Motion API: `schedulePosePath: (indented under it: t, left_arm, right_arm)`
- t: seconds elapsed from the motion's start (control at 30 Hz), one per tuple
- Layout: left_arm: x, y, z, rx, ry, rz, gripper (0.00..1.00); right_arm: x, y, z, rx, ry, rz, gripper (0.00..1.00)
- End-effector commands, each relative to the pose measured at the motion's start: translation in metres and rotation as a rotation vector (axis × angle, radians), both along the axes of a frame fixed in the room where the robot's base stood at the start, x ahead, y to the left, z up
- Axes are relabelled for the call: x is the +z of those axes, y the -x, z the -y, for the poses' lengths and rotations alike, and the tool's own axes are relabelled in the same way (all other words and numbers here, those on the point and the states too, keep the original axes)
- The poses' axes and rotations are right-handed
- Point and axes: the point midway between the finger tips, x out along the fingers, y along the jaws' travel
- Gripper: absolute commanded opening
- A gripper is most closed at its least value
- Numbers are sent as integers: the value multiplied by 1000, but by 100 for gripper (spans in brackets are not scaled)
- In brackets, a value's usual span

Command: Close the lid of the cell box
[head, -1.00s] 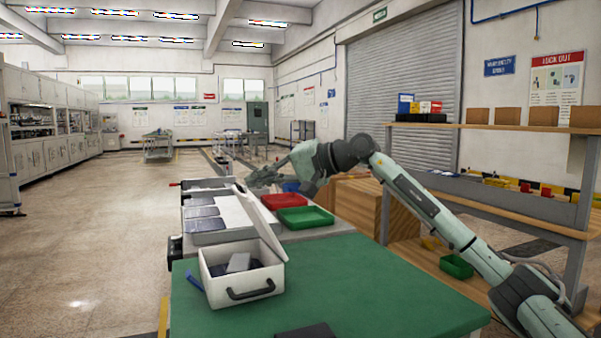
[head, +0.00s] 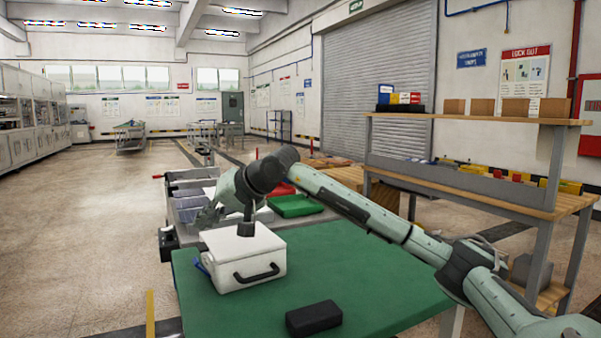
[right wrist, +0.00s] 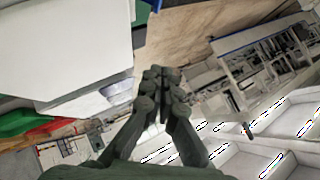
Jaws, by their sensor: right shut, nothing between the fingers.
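The white cell box (head: 259,274) stands on the green table mat, its dark handle facing me. Its lid (head: 226,241) now lies down over the box and hides the inside; whether it is latched I cannot tell. My right gripper (head: 207,216) is just beyond the box's far left side, with my wrist above the lid. In the right wrist view my right gripper's fingers (right wrist: 161,78) are together and empty. A large white surface, apparently the cell box (right wrist: 65,45), fills the upper left there. My left gripper is not in view.
A black block (head: 313,318) lies on the green mat (head: 370,285) at the front. A green tray (head: 296,206) and a red tray (head: 283,189) sit behind. The mat's right side is clear.

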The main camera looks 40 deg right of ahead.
Motion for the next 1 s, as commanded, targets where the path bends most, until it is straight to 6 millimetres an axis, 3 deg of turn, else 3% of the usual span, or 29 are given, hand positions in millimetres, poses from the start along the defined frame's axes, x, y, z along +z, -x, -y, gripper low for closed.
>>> schedulePosePath:
  t: [0.17,0.4,1.0]
  left_arm:
    - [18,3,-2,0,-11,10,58]
    - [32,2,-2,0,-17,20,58]
    - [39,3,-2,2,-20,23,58]
  right_arm:
    - [-21,-1,-9,2,115,-17,0]
    - [-38,-2,-12,0,116,-20,0]
    - [-44,-2,-14,2,113,-25,0]
